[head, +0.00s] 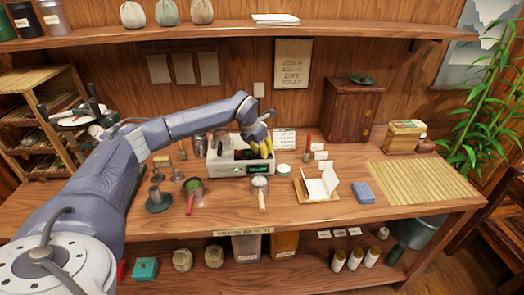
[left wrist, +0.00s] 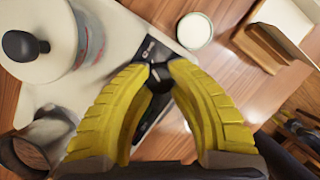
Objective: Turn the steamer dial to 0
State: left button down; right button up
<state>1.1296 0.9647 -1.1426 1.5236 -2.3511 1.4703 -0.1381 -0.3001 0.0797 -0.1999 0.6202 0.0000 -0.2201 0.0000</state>
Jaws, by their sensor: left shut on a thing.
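The steamer (head: 226,168) is a white box with a dark front panel and a small green display, near the middle of the table. It also shows in the left wrist view (left wrist: 120,22), with the dark panel running slantwise under my fingers. The black dial (left wrist: 160,76) sits on that panel. My left gripper (left wrist: 160,70) has yellow fingers, and their tips are closed on both sides of the dial. In the head view my left gripper (head: 262,153) is at the steamer's right end and hides the dial. The dial's marking cannot be read. My right gripper is not in view.
A round pale tin (head: 283,169) is just right of the steamer. A wooden-handled strainer (head: 261,190) lies in front. A paper-lined tray (head: 302,188) lies further right.

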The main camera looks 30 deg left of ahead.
pick_arm(q)
jog(key=shift+w+d+r, duration=0.15)
jog(key=shift+w+d, duration=0.05)
dwell(0.3)
jog(key=c, duration=1.5)
grip_release()
jog(key=shift+w+d, duration=0.1)
jog(key=o, duration=0.4)
jog(key=shift+o, duration=0.2)
jog(key=shift+a, duration=0.2)
jog(key=d+v, duration=0.1)
jog(key=v, duration=1)
jog(key=shift+s+a+r, duration=0.3)
jog(key=shift+s+a, duration=0.1)
jog(key=shift+a, duration=0.1)
jog(key=shift+o, duration=0.2)
